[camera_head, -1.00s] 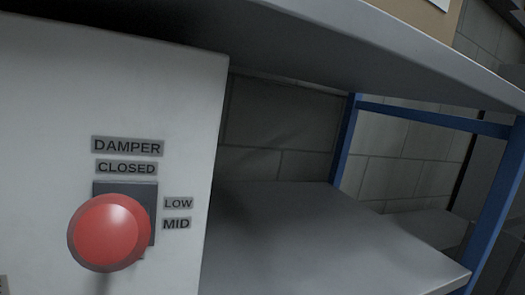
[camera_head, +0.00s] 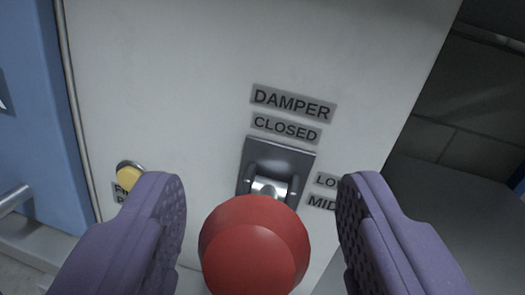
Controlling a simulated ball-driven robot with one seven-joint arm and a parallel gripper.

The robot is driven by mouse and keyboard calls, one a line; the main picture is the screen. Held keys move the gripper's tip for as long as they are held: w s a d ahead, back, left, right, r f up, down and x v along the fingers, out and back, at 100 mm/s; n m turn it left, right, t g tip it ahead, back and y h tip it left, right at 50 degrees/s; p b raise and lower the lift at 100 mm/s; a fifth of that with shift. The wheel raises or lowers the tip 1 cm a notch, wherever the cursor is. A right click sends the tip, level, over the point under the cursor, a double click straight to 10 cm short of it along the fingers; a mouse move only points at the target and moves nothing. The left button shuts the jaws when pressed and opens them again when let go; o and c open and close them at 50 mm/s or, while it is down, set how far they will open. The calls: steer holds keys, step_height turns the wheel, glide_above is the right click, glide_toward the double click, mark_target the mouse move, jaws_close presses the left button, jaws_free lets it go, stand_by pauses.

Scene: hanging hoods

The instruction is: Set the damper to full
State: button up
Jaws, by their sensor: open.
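The damper control is a red ball knob (camera_head: 254,247) on a lever with a metal pivot (camera_head: 270,187) in a dark bracket (camera_head: 280,158). It is on a pale panel, under labels reading DAMPER (camera_head: 292,103) and CLOSED (camera_head: 286,129). Labels LOW and MID (camera_head: 322,203) are to the right of the bracket, partly covered by my gripper. The knob points out toward the camera, and the panel below it is hidden. My gripper (camera_head: 262,205) is open, with one purple finger on each side of the knob and a gap visible on both sides.
A yellow button (camera_head: 129,175) with a partly hidden label is on the panel's left. A blue surface (camera_head: 38,120) and a metal bar stand at the far left. Right of the panel is a dark recess with a grey shelf (camera_head: 440,205) and a block wall.

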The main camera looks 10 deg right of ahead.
steer(key=shift+w+a, duration=0.1)
steer(key=shift+w, duration=0.25)
jaws_close()
